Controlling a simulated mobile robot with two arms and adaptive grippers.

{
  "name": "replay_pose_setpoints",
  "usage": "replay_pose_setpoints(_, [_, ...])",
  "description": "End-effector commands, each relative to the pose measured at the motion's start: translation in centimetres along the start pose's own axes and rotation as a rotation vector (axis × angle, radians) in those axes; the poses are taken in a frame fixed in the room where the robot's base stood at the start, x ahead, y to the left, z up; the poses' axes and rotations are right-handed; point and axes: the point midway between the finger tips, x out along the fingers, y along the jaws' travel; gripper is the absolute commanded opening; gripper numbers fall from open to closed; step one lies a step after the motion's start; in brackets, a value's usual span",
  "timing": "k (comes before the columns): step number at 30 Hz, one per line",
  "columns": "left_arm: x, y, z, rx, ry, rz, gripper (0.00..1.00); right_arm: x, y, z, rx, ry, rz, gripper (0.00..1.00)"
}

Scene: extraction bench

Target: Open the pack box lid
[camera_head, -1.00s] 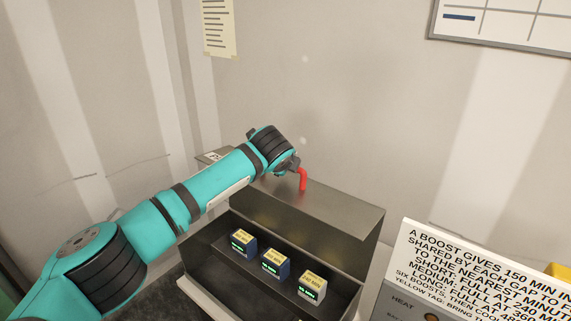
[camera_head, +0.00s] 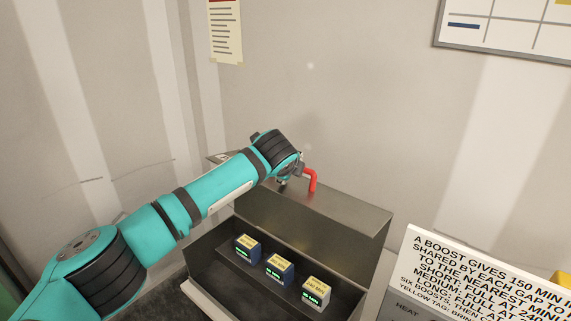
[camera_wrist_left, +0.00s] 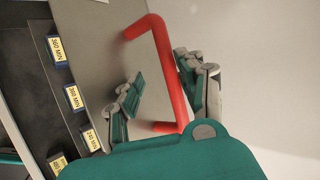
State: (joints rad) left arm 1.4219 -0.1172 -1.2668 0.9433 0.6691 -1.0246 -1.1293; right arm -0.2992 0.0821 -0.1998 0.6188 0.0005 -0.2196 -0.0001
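The pack box is a dark grey metal box with its front part open, and a grey metal lid (camera_head: 345,212) lies over its back part. A bent red handle (camera_head: 313,180) stands on the lid; it also shows in the left wrist view (camera_wrist_left: 168,75). My left gripper (camera_head: 292,182) is just left of the handle in the head view, low over the lid. In the left wrist view my left gripper (camera_wrist_left: 163,92) is open, with one finger on each side of the handle's bar. I cannot tell whether a finger touches it. My right gripper is not in view.
Several packs with yellow labels sit in the box; one is the blue pack (camera_head: 279,269) in the middle of the head view. A white text sign (camera_head: 490,275) stands at the right. The wall rises close behind the box.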

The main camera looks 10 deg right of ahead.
Motion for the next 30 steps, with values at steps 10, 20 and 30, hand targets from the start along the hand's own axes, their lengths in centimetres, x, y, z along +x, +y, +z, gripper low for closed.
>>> replay_pose_setpoints(10, [-6.3,-0.2,0.1,0.002,0.001,-0.007,0.38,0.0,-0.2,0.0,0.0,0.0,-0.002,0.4])
replay_pose_setpoints(20, [-10.9,-0.1,0.1,0.001,-0.002,-0.005,0.38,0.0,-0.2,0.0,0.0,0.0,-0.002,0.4])
replay_pose_setpoints(30, [-11.3,-0.1,0.1,0.0,-0.002,-0.004,0.38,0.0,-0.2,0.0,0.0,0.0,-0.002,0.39])
